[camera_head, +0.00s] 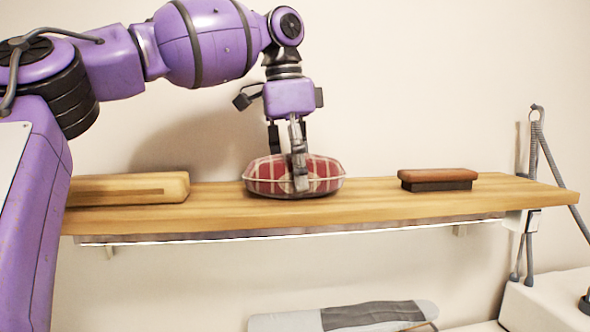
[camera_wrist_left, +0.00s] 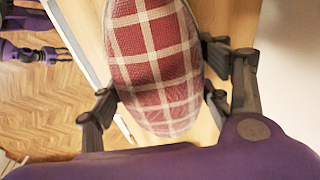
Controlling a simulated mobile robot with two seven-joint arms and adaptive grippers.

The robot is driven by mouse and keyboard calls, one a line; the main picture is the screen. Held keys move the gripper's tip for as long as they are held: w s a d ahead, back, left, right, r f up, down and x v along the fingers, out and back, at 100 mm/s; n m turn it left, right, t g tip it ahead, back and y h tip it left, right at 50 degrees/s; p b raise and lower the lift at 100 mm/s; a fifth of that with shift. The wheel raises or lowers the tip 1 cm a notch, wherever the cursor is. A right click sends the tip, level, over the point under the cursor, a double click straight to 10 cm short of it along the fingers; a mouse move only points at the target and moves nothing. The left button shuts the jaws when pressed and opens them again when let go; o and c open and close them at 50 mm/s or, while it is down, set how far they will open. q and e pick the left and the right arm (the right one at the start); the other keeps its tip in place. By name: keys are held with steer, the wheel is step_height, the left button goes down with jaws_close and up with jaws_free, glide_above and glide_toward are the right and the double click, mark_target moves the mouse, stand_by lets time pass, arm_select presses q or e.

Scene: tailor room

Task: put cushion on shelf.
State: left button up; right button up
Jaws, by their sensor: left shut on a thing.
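The cushion (camera_head: 268,176) is red with a cream check and sits at the middle of the wooden shelf (camera_head: 380,205), at or just touching its top. My left gripper (camera_head: 297,182) comes down from above and is shut on the cushion, with a finger in front of it. In the left wrist view the cushion (camera_wrist_left: 155,65) fills the space between the fingers, with the shelf (camera_wrist_left: 90,25) behind it. The far finger is mostly hidden in the head view. My right gripper does not show in the head view.
A wooden block with a slot (camera_head: 130,188) lies on the shelf's left end. A brown and black brush-like block (camera_head: 437,179) lies to the right. Bare shelf lies on both sides of the cushion. A grey padded board (camera_head: 345,317) is below.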

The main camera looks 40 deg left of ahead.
mark_target(288, 154)
arm_select(q)
steer(key=shift+f, duration=0.15)
steer(key=o, duration=1.6)
steer(key=shift+o, duration=0.2)
steer(key=r, duration=0.8)
steer(key=s+r, duration=0.1)
steer(key=r, duration=0.3)
steer(key=shift+s+a+r, duration=0.1)
steer(key=shift+a+r, duration=0.05)
steer(key=shift+a, duration=0.25)
